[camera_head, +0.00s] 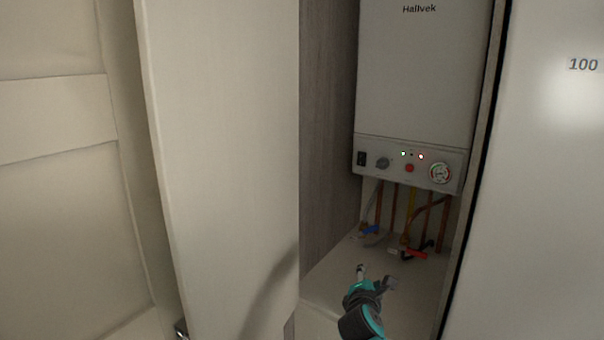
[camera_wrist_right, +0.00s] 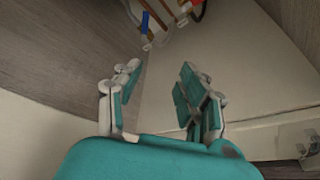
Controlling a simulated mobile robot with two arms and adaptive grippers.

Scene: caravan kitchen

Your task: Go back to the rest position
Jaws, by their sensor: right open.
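My right gripper (camera_head: 375,276) is low in the cupboard in the head view, below the boiler and in front of the pipes. It is teal and grey. In the right wrist view its two fingers (camera_wrist_right: 160,95) stand apart with nothing between them. My left gripper does not show in either view.
A white boiler (camera_head: 415,80) with a knob, a red button, lit lamps and a gauge hangs in the cupboard. Copper pipes (camera_head: 392,205) with a blue valve handle (camera_head: 371,230) and a red one (camera_head: 416,254) run below it. A pale open door (camera_head: 220,150) stands left; a white panel (camera_head: 545,180) stands right.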

